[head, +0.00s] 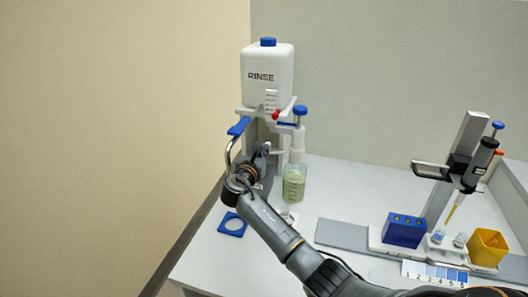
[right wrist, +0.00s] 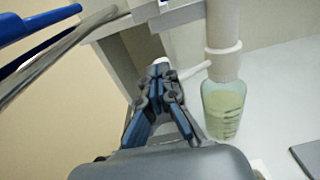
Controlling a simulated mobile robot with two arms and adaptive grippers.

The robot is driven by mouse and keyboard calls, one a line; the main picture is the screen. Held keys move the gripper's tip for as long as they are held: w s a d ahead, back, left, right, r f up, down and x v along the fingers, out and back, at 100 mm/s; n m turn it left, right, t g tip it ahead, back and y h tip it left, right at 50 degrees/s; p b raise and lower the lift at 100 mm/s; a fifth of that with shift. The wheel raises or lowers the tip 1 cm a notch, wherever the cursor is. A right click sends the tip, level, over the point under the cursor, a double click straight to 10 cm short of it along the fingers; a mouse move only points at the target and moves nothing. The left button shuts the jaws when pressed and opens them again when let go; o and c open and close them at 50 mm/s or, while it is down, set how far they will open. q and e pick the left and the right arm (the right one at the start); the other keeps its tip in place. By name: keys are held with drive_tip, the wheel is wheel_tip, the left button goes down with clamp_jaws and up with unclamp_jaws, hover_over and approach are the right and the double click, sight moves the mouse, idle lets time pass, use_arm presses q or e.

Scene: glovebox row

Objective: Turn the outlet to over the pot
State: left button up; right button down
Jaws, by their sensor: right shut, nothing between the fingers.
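The outlet, a curved metal pipe (head: 230,153) under a blue lever (head: 238,126), hangs on the left side of the RINSE dispenser (head: 267,82). The pipe (right wrist: 48,58) and the blue lever (right wrist: 40,30) cross the upper left of the right wrist view. My right gripper (head: 262,152) is shut and empty, in front of the dispenser's stand and right of the pipe; its fingertips (right wrist: 160,72) are close together in the wrist view. I cannot clearly identify the pot; a small pale round thing (head: 290,217) shows beside my forearm. My left gripper is out of view.
A bottle of greenish liquid (head: 294,182) stands right of my gripper, under a blue-capped pump (head: 300,111). A blue block (head: 404,230), a pipette stand (head: 465,150) and a yellow bin (head: 488,247) are on the right.

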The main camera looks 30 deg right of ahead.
drive_tip(key=shift+w+d, duration=0.15)
drive_tip(key=shift+w, duration=0.4)
drive_tip(key=shift+w+d, duration=0.15)
drive_tip(key=shift+w, duration=0.4)
